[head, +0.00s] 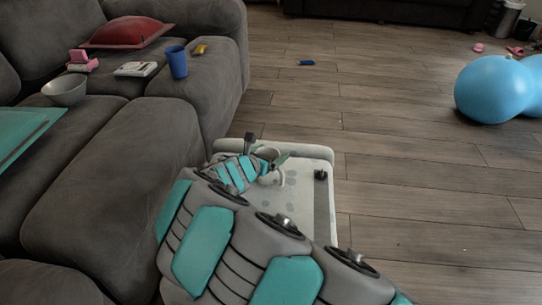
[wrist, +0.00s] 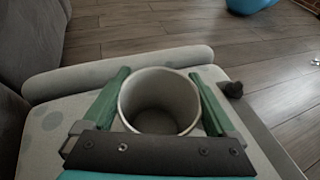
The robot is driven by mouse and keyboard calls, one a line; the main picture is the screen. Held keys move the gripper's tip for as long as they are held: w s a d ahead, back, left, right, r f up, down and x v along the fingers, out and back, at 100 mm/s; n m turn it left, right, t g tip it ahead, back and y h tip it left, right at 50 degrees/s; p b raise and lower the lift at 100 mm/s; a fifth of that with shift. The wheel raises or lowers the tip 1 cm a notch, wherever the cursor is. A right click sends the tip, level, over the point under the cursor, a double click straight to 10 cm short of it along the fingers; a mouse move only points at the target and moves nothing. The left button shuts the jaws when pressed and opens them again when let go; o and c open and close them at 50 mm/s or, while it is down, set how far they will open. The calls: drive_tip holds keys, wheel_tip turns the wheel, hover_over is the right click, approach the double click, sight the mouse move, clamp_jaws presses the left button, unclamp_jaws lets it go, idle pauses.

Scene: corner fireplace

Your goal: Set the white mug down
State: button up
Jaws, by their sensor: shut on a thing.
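The white mug (wrist: 158,98) is upright between the two green fingers of my gripper (wrist: 160,100) in the wrist view. I look down into its open top, and the inside looks empty. The fingers are shut on the mug from its left and right sides. In the head view, my gripper (head: 272,165) is over a pale spotted surface (head: 292,203), and the mug is partly hidden by my arm. The mug's base is hidden, so I cannot tell whether it touches the surface.
The pale surface has a raised far edge (wrist: 120,73), with a small dark object (wrist: 233,89) at its right. A grey sofa (head: 110,160) at left holds a bowl (head: 64,91), blue cup (head: 177,62) and red cushion (head: 126,32). Blue balls (head: 490,88) lie on the open wooden floor.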

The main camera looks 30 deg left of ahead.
drive_tip(key=shift+f, duration=0.1)
drive_tip(key=o, duration=1.4)
drive_tip(key=shift+c, duration=0.2)
drive_tip(key=shift+s+r, duration=0.3)
drive_tip(key=shift+s, duration=0.15)
drive_tip(key=p+v, duration=0.2)
drive_tip(key=v, duration=0.9)
drive_tip(key=shift+f, duration=0.1)
